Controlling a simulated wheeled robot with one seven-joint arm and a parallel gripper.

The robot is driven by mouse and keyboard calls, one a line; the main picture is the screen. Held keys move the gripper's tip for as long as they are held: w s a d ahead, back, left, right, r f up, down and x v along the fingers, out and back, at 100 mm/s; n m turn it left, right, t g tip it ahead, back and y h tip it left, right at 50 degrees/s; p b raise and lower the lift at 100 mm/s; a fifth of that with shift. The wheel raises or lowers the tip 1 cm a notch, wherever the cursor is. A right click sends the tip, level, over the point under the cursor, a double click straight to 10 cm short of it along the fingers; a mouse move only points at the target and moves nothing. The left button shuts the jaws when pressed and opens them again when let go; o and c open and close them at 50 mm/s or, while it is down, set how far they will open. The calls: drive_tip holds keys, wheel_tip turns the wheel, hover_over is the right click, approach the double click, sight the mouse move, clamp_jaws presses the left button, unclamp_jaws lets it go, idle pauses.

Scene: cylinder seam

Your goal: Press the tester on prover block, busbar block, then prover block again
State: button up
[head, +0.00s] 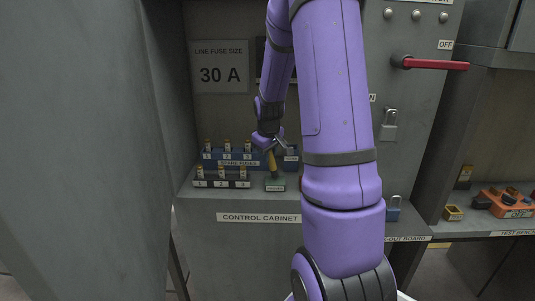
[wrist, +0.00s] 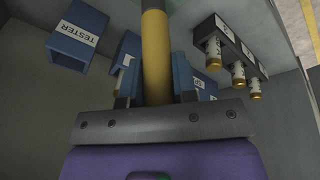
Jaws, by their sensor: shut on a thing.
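My gripper (head: 271,145) is shut on the yellow tester (head: 272,164), which hangs upright below it. In the wrist view the tester (wrist: 155,55) runs between the two fingers and out past the top edge. In the head view its lower end is over a small green block (head: 275,186) on the cabinet ledge. I cannot tell whether it touches. The block's label is too small to read, so I cannot tell prover from busbar. The blue holder marked TESTER (wrist: 77,37) looks empty in the wrist view; a blue holder (head: 292,157) shows right of the gripper in the head view.
A blue spare fuses rack (head: 230,163) and a dark block (head: 222,183) with fuses numbered 1 to 3 stand left of the tester. The cabinet's left wall is close. My arm hides the ledge to the right. A red handle (head: 435,63) and padlock (head: 389,128) are farther right.

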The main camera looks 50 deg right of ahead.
drive_tip(key=shift+f, duration=0.6)
idle(1.6)
drive_tip(key=shift+r, duration=3.55)
